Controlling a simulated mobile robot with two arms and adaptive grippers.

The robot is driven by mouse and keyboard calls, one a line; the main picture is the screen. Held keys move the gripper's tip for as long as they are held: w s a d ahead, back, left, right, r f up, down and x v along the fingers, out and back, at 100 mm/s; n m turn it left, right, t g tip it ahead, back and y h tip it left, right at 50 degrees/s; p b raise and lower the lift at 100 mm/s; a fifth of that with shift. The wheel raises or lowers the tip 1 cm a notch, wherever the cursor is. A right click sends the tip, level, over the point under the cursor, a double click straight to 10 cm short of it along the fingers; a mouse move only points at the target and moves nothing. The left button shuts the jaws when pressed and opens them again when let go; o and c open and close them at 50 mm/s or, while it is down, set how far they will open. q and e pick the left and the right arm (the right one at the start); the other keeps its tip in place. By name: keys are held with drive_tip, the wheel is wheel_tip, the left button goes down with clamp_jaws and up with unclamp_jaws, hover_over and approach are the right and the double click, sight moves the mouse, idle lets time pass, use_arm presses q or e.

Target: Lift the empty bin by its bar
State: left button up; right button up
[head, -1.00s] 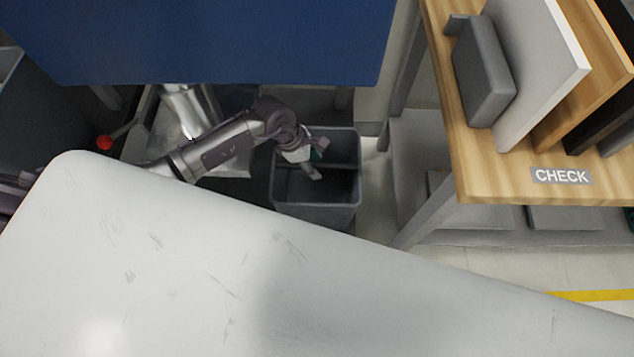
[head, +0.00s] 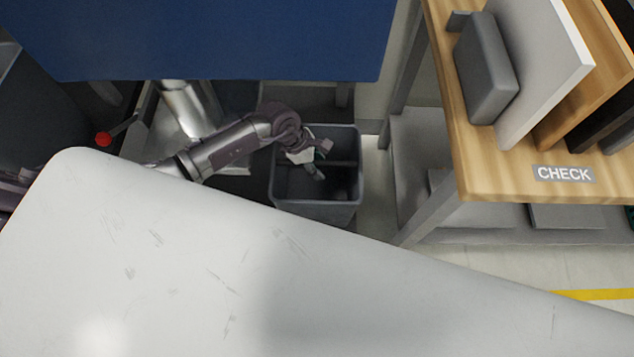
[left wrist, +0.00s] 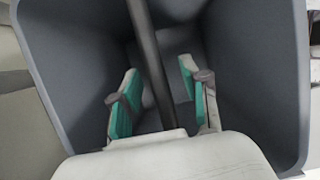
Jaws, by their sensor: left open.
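The grey bin (head: 317,208) stands on the floor beneath the blue panel, open at the top. It looks empty in the left wrist view (left wrist: 250,60). Its dark bar (head: 345,164) runs across the opening; in the left wrist view the bar (left wrist: 150,55) passes between my green-padded fingers. My left gripper (head: 321,160) is over the bin's opening, fingers pointing down into it. In the left wrist view the gripper (left wrist: 157,95) is open, with one finger on each side of the bar and gaps showing. My right gripper is not in view.
A large white surface (head: 200,260) fills the foreground. A blue panel (head: 210,40) hangs above the bin. A wooden table (head: 490,180) marked CHECK, with upright boards (head: 530,75), stands to the right. A narrow strip of floor lies between bin and table.

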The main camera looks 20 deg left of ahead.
use_arm(q)
drive_tip(key=shift+c, duration=0.4)
clamp_jaws()
drive_tip(key=shift+r, duration=0.1)
